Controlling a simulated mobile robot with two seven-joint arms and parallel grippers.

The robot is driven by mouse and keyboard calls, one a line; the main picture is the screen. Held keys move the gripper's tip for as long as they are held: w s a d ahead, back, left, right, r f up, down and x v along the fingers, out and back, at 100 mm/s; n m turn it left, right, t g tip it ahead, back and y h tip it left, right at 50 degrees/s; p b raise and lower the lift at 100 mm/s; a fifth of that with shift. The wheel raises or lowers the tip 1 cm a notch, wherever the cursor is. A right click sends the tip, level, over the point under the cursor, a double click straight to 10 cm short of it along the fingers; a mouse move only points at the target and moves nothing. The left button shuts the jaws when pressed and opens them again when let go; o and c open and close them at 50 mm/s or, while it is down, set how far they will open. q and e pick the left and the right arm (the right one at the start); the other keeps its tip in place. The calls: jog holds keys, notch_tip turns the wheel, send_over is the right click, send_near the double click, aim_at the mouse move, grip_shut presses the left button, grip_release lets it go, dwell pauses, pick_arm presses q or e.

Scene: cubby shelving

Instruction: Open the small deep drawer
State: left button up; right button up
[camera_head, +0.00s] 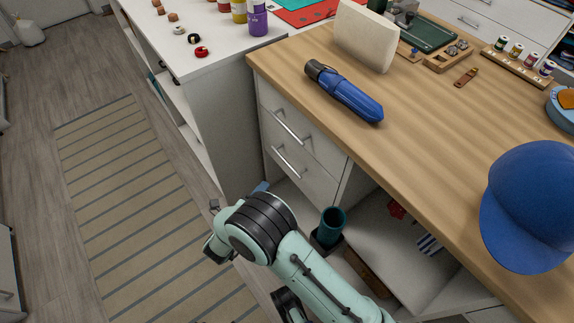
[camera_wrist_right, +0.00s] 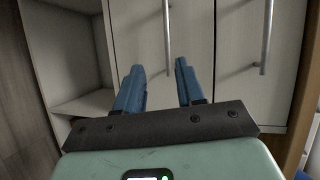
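Two pale drawers with silver bar handles sit one above the other under the wooden counter: the upper drawer (camera_head: 316,138) and the lower drawer (camera_head: 308,182). Both look shut. In the right wrist view they appear sideways, the lower drawer (camera_wrist_right: 135,35) with its handle (camera_wrist_right: 167,35) in the middle and the upper drawer (camera_wrist_right: 235,90) to the right. My right gripper (camera_wrist_right: 160,68) is open and empty, its blue fingers pointing at the lower drawer front. In the head view its wrist hides most of it; a blue finger (camera_head: 262,187) shows. My left gripper is out of view.
An open cubby (camera_wrist_right: 68,60) adjoins the lower drawer. A dark teal cup (camera_head: 333,222) stands on the shelf below. A blue bottle-like item (camera_head: 345,93) and a blue cap (camera_head: 532,205) lie on the counter. A striped rug (camera_head: 140,200) covers open floor at left.

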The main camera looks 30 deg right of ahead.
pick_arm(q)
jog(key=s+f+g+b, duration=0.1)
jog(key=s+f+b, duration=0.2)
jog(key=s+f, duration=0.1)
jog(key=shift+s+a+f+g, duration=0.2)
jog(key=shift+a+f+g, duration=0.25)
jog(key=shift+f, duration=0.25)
pick_arm(e)
jog(key=w+d+f, duration=0.1)
jog(key=w+d, duration=0.2)
jog(key=d, duration=0.2)
jog(key=w+d+m, duration=0.1)
jog(key=w+d, duration=0.2)
jog(key=d, duration=0.3)
jog(key=shift+f+h, duration=0.3)
jog(key=shift+f, duration=0.05)
jog(key=shift+w, duration=0.1)
grip_shut()
